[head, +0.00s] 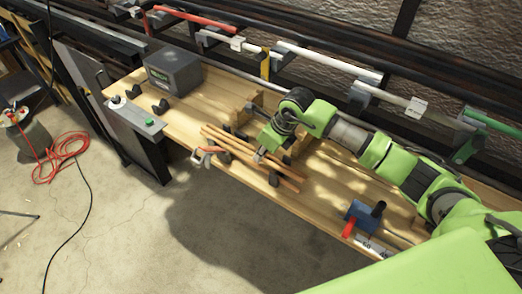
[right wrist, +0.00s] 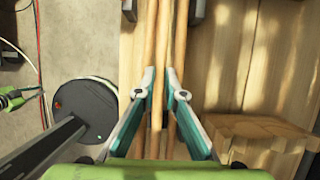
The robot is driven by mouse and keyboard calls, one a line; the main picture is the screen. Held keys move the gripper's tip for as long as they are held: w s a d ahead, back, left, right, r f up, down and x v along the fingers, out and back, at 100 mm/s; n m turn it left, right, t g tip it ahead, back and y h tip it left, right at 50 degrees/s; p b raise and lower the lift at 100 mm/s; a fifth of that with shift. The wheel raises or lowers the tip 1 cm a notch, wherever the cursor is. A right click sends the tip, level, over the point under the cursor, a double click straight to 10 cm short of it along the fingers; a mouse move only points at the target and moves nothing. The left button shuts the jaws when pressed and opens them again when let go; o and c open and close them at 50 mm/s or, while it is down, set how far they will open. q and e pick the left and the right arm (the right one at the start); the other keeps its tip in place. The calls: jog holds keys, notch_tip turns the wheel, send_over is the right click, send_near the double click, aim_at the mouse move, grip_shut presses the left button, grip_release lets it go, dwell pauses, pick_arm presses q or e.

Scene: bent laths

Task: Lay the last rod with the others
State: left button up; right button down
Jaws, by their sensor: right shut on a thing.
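Several thin wooden rods (head: 220,140) lie roughly side by side along the front of the wooden workbench, over dark rests (head: 274,180). They also run lengthwise through the right wrist view (right wrist: 181,40). My right gripper (head: 259,156) reaches down over the rods from the right. In the right wrist view its two teal-lined fingers (right wrist: 160,80) are closed on a rod (right wrist: 162,45) between them, with other rods close on both sides. Whether the held rod touches the rests or its neighbours I cannot tell.
A grey box (head: 173,72) stands at the bench's far left, near dark blocks and a metal plate with a green knob (head: 149,121). A blue tool with a red handle (head: 362,215) lies at right. Racked pipes (head: 328,60) run behind. Red cable (head: 62,155) lies on the floor.

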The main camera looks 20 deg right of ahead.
jog(key=c, duration=2.5)
grip_release()
jog(key=shift+f, duration=0.1)
jog(key=o, duration=0.4)
jog(key=b+v, duration=0.3)
jog(key=v, duration=0.9)
jog(key=shift+s, duration=0.15)
